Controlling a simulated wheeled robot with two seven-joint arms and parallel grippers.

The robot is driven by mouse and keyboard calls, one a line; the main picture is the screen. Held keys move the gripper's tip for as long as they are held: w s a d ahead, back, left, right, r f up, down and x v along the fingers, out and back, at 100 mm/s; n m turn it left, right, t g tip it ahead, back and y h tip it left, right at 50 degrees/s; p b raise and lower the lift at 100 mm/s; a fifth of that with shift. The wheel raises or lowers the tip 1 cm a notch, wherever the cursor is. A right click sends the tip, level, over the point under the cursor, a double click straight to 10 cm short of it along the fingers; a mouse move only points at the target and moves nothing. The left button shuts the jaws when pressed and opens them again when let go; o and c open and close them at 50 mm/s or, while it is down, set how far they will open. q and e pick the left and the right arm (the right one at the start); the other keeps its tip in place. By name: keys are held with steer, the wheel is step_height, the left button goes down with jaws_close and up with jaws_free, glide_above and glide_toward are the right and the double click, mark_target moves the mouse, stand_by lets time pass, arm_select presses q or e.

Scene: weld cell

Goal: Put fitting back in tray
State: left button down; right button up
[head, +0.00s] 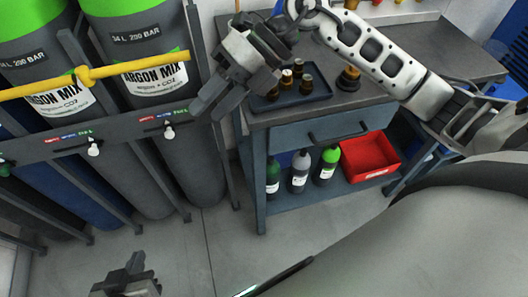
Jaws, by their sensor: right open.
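A dark tray (318,97) lies on the grey workbench (385,88). Several small brass-and-black fittings (306,84) stand in it. One more brass-and-black fitting (348,78) stands upright on the bench just right of the tray, apart from it. My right gripper (207,111) is open, with nothing seen between its fingers. It is left of the tray, off the bench's left edge, in front of the gas cylinders, pointing down and left. My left gripper (126,274) is at the bottom left over the floor, partly cut off; its finger opening is not clear.
A drawer (318,132) is under the bench top. Bottles (299,172) and a red bin (370,157) sit on the lower shelf. The grey floor in front is clear.

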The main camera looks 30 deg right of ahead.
steer(key=s+a+r+m+t+y, duration=0.2)
steer(key=a+r+m+t+y, duration=0.2)
steer(key=a+m+y, duration=0.45)
steer(key=w+d+f+m+t+h, duration=0.4)
steer(key=d+f+m+t+h, duration=0.3)
steer(key=m+t, duration=0.85)
steer(key=s+d+f+m+g+h, duration=0.2)
steer(key=s+f+m+g+h, duration=0.2)
steer(key=f, duration=0.6)
steer(key=s+d+f+m+g+h, duration=0.3)
steer(key=s+f+m+g+h, duration=0.2)
steer(key=f, duration=0.5)
steer(key=s+m, duration=0.2)
steer(key=m, duration=0.1)
steer(key=shift+f, duration=0.25)
